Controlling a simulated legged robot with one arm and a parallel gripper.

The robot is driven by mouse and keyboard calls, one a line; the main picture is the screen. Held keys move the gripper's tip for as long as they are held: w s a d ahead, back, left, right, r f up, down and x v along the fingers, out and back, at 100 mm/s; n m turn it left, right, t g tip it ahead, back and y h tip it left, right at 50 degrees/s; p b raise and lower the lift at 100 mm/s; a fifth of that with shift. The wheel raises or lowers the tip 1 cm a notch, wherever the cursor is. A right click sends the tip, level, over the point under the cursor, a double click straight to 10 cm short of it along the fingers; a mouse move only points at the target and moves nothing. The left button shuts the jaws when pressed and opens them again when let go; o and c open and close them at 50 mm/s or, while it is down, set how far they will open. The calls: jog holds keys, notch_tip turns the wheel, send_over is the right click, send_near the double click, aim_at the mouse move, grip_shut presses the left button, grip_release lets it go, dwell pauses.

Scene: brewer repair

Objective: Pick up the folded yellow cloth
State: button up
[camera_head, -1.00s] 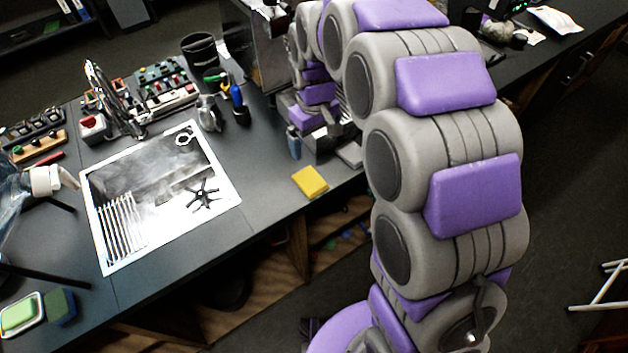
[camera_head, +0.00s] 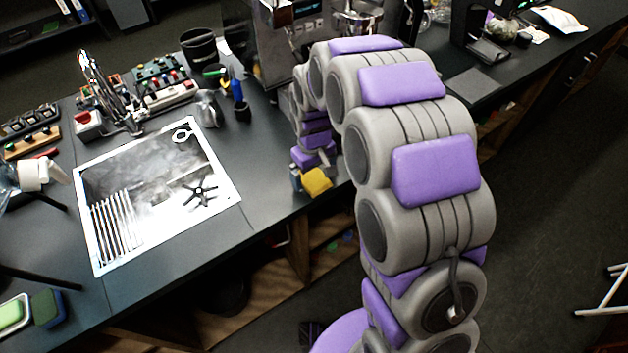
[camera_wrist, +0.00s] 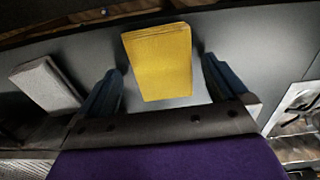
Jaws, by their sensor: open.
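The folded yellow cloth (camera_head: 317,182) lies on the dark counter near its front edge, partly hidden by my gripper in the head view. In the wrist view the cloth (camera_wrist: 158,62) sits between my two blue fingertips, with a gap on each side. My gripper (camera_wrist: 160,85) is open around the cloth and does not visibly press on it. In the head view my gripper (camera_head: 305,178) is low over the counter at the cloth; its fingers are hard to make out.
A grey folded cloth or pad (camera_wrist: 46,85) lies left of my gripper in the wrist view. A metal machine (camera_head: 262,45) stands behind my arm.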

aim_at(311, 179)
jog(key=shift+a+f, duration=0.2)
jog(key=shift+f, duration=0.15)
jog(key=shift+a, duration=0.15)
jog(key=shift+d+r, duration=0.1)
jog(key=shift+d, duration=0.3)
jog(key=shift+c, duration=1.3)
jog(key=shift+d, duration=0.15)
jog(key=c, duration=0.3)
jog(key=shift+a, duration=0.35)
jog(key=c, duration=0.5)
jog(key=shift+d+r+p, duration=0.1)
jog(key=shift+r+p, duration=0.25)
jog(key=shift+r, duration=0.3)
jog(key=r, duration=0.1)
jog(key=r+p, duration=0.1)
jog(key=shift+s+a+r, duration=0.25)
jog(key=shift+s+r, duration=0.05)
jog(key=shift+s, duration=0.1)
jog(key=s+a+p, duration=0.1)
jog(key=s+a, duration=0.2)
jog(key=s, duration=0.1)
jog(key=s+a, duration=0.3)
jog(key=s+a+r+p, duration=0.1)
jog(key=s+a, duration=0.2)
jog(key=s, duration=0.1)
jog(key=shift+s+a+p, duration=0.3)
jog(key=shift+s+a, duration=0.05)
